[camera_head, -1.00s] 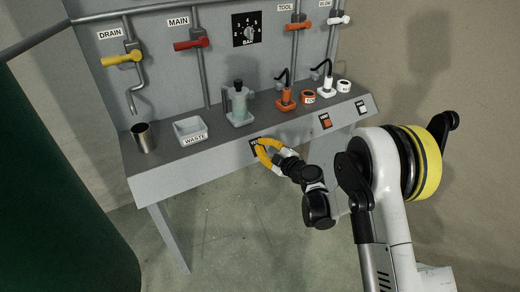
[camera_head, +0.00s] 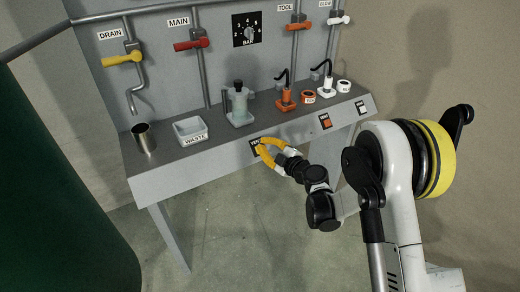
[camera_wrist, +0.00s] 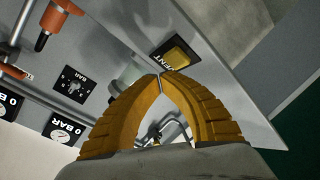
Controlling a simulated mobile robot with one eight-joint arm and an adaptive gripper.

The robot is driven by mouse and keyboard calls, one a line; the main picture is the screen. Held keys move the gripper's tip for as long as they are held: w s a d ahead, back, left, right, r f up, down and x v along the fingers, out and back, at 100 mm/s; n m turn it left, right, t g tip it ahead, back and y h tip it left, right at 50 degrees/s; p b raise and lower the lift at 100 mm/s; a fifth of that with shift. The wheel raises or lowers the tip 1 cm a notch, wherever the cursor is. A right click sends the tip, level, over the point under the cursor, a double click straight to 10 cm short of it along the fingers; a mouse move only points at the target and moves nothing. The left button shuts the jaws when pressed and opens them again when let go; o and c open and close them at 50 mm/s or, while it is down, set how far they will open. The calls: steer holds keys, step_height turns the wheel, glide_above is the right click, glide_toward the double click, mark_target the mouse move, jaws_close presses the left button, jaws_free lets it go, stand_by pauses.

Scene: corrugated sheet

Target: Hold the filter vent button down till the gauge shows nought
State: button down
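The vent button (camera_wrist: 182,54) is yellow, on a dark plate marked VENT on the bench's front face. In the head view its plate (camera_head: 254,147) is partly hidden by my gripper (camera_head: 261,146). My gripper's yellow fingers (camera_wrist: 161,75) bow outward and meet at the tips, with nothing between them. In the wrist view the tips are just beside the button plate; I cannot tell whether they touch it. The filter bowl (camera_head: 240,107) stands on the bench.
A metal cup (camera_head: 144,139) and a white WASTE tray (camera_head: 190,131) stand on the bench's left. An orange button (camera_head: 325,121) and a white button (camera_head: 362,107) are further right on the front face. Valves with yellow, red, orange and white handles line the panel.

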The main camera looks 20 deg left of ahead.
steer(key=s+d+r, duration=0.1)
steer(key=s+d+r+p, duration=0.1)
steer(key=r, duration=0.1)
steer(key=shift+d, duration=0.15)
steer(key=shift+r, duration=0.1)
stand_by(0.4)
steer(key=w+d+r+m+t+h, duration=0.3)
steer(key=d+r+m+t, duration=0.1)
steer(key=d+r, duration=0.5)
steer(key=w+d+r+m+t+h, duration=0.2)
steer(key=d+r+m+t, duration=0.15)
steer(key=d+r, duration=0.45)
steer(key=s+d+r+m+h, duration=0.2)
steer(key=d+r+m+h, duration=0.2)
steer(key=d, duration=0.3)
steer(key=s+d+r+m+h, duration=0.2)
steer(key=d+r+m+h, duration=0.15)
steer(key=d, duration=0.35)
steer(key=s+d+f+m+g+h, duration=0.3)
steer(key=s+d+m+g, duration=0.15)
steer(key=s+d, duration=0.65)
steer(key=s+a+f+m+g+y, duration=0.1)
steer(key=s+f, duration=0.4)
steer(key=s, duration=0.5)
steer(key=s+f+m+g+y, duration=0.1)
steer(key=s+f+g, duration=0.3)
steer(key=s, duration=0.6)
steer(key=shift+a+f, duration=0.4)
steer(key=shift+f, duration=0.15)
